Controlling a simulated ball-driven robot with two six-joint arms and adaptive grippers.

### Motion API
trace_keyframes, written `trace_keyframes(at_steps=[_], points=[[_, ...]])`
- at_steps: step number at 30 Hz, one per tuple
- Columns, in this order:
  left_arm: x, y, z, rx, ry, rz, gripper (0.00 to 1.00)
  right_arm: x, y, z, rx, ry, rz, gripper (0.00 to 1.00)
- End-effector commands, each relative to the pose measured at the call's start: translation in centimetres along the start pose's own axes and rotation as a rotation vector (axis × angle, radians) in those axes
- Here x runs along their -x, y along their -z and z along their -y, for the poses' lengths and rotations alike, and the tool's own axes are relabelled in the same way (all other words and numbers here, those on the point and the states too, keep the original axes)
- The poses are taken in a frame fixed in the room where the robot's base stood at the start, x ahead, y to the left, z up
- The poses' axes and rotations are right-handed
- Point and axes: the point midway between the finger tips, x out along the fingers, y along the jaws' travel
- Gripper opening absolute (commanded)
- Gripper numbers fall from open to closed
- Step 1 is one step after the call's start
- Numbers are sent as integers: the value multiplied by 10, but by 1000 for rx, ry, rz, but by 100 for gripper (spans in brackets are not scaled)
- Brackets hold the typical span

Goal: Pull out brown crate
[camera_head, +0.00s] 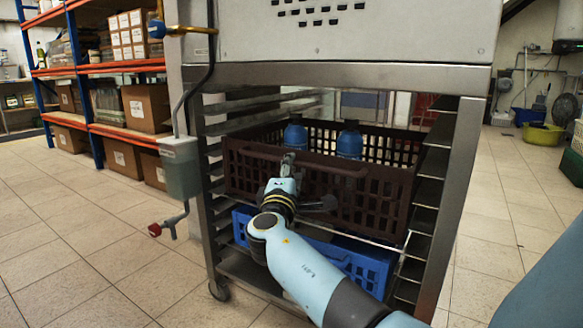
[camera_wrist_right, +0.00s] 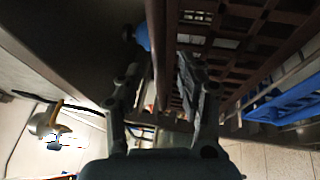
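The brown crate (camera_head: 350,205) sits on a shelf level of the metal rack, with blue-capped bottles (camera_head: 349,140) standing in it. Its slatted wall also shows in the right wrist view (camera_wrist_right: 250,42). My right gripper (camera_head: 288,162) is at the crate's front top rim, left of its middle. In the right wrist view, the fingers (camera_wrist_right: 165,85) are apart, one on each side of the brown rim. A gap shows between the rim and the right-hand finger; contact on the other side is unclear. My left gripper is not in view.
A blue crate (camera_head: 355,262) stands on a level below the brown one. Rack posts (camera_head: 455,215) flank both crates. A hanging grey-green box (camera_head: 180,168) with a red-handled tap (camera_head: 160,229) is at the left. Tiled floor is clear in front.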

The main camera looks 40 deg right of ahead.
Motion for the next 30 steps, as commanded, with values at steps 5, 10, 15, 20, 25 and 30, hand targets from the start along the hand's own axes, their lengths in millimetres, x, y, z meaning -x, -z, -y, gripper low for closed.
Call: trace_keyframes(at_steps=[5, 10, 15, 20, 25, 30], points=[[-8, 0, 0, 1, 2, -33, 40, -21, 0, 1, 2, 0, -1, 38], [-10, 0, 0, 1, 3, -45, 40, -27, 0, 0, 0, 1, 0, 38], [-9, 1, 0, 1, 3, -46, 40, -27, 0, 0, 0, 0, 0, 38], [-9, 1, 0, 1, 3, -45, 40, -27, 0, 0, 0, 0, 0, 20], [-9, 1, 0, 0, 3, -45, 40, -26, 0, 0, 0, 0, 0, 0], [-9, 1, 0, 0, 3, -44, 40, -26, 0, 0, 0, 0, 0, 0]])
